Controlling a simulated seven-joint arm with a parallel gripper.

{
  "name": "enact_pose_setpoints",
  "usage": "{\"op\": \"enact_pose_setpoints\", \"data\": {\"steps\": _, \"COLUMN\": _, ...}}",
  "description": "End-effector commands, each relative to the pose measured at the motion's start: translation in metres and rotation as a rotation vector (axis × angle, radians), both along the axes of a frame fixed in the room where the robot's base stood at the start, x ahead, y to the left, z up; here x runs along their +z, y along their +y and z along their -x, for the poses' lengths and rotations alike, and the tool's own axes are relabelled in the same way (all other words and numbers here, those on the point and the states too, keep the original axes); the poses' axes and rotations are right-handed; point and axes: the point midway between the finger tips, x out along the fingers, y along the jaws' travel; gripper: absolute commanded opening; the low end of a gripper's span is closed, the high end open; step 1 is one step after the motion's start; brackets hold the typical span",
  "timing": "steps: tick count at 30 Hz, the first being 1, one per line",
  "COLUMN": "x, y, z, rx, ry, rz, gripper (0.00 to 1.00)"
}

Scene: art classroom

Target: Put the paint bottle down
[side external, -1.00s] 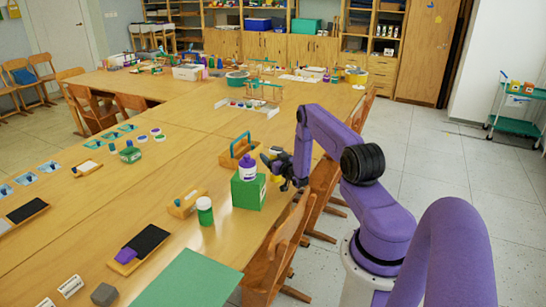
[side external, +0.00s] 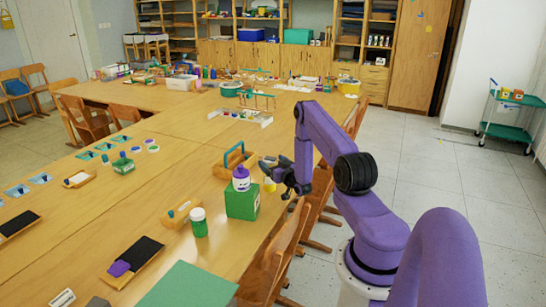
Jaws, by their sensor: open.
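A paint bottle (side external: 241,179) with a purple cap and a white label stands upright on top of a green box (side external: 242,201) near the table's right edge. My gripper (side external: 270,172) is just to the right of the bottle, at about its height. The gripper is open and appears empty, with a small gap between it and the bottle. A small yellow thing shows just below the fingers; I cannot tell what it is.
A green jar with a white lid (side external: 199,222) stands left of the box. A wooden caddy with a blue handle (side external: 234,160) is behind it. A wooden chair (side external: 277,250) is at the table edge. A green sheet (side external: 188,287) lies in front.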

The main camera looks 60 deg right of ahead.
Motion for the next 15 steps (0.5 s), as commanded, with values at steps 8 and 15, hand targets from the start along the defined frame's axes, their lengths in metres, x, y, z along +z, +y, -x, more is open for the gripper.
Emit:
{"op": "enact_pose_setpoints", "data": {"steps": 8, "x": 0.029, "y": 0.000, "z": -0.001, "rx": 0.002, "ry": -0.001, "rz": 0.001, "gripper": 0.86}}
{"op": "enact_pose_setpoints", "data": {"steps": 15, "x": 0.034, "y": 0.001, "z": 0.000, "rx": 0.002, "ry": 0.000, "rz": -0.001, "gripper": 0.86}}
